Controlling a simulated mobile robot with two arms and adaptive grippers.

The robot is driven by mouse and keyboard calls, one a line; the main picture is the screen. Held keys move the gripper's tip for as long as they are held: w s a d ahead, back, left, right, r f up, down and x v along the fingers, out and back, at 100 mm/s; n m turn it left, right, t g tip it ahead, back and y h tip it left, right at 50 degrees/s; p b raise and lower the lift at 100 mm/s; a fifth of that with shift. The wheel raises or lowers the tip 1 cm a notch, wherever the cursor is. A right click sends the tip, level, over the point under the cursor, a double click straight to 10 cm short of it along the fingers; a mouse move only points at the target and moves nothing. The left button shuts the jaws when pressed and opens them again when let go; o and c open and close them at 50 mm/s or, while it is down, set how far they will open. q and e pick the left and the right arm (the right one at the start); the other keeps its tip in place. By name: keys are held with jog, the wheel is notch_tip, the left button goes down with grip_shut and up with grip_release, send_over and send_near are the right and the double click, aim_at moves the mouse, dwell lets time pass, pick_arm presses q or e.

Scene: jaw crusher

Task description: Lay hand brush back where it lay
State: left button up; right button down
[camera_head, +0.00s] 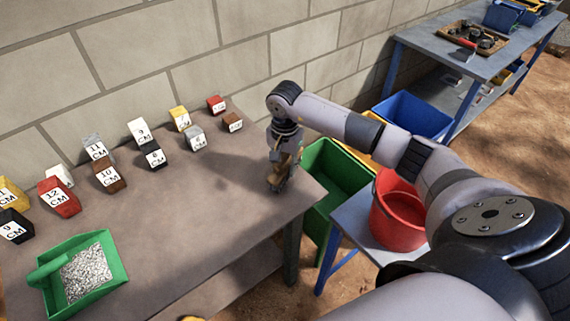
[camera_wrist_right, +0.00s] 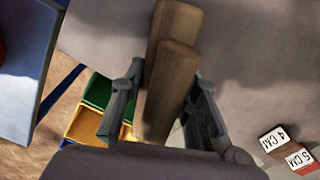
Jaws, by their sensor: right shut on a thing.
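The hand brush (camera_wrist_right: 168,85) shows in the right wrist view as brown wood between the two fingers. Its bristles cannot be made out. My right gripper (camera_wrist_right: 163,112) is shut on it. In the head view my right gripper (camera_head: 279,183) points down at the right end of the brown table (camera_head: 200,215), near its corner. A small tan part of the brush (camera_head: 284,160) shows there, mostly hidden by the gripper. I cannot tell whether the brush touches the table top. My left gripper is not in view.
Several labelled coloured blocks, such as the red one (camera_head: 60,198), stand along the wall side. A green dustpan (camera_head: 112,256) with grey gravel lies at front left. The table's middle is clear. Beyond its right edge are a green bin (camera_head: 338,170) and a red bucket (camera_head: 397,215).

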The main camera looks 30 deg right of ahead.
jog(key=shift+f, duration=0.35)
jog(key=shift+f, duration=0.1)
jog(key=shift+f, duration=0.1)
jog(key=c, duration=1.2)
grip_release()
